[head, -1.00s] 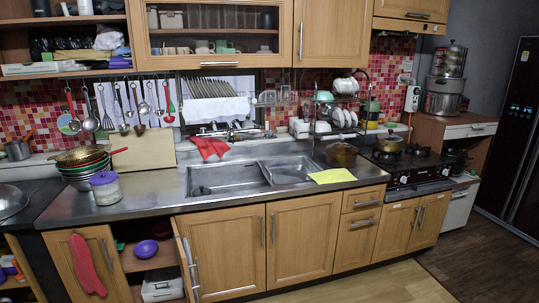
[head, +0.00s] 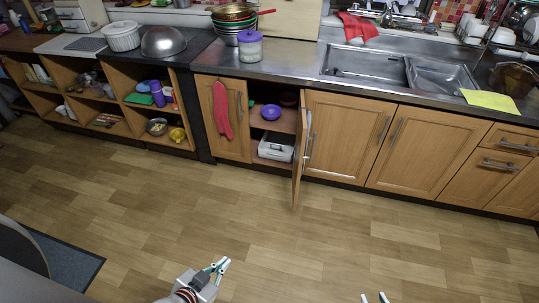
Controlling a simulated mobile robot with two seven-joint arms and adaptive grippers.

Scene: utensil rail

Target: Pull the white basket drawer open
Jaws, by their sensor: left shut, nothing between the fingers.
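A white box-like basket (head: 276,148) sits low inside the open cabinet in the head view, under a shelf with a purple bowl. It looks like the white basket drawer and appears pushed in. Part of it is hidden behind the open cabinet door (head: 300,160). My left gripper (head: 222,266) is shut and empty, over the floor, well in front of the cabinet and apart from the basket. My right gripper (head: 374,298) shows only its two fingertips at the bottom edge, spread apart with nothing visible between them.
The open door sticks out into the room just right of the basket. A red cloth (head: 222,110) hangs on the door to its left. Open shelves (head: 150,125) stand further left. The wooden floor (head: 230,205) in front is clear. A dark mat (head: 65,262) lies at lower left.

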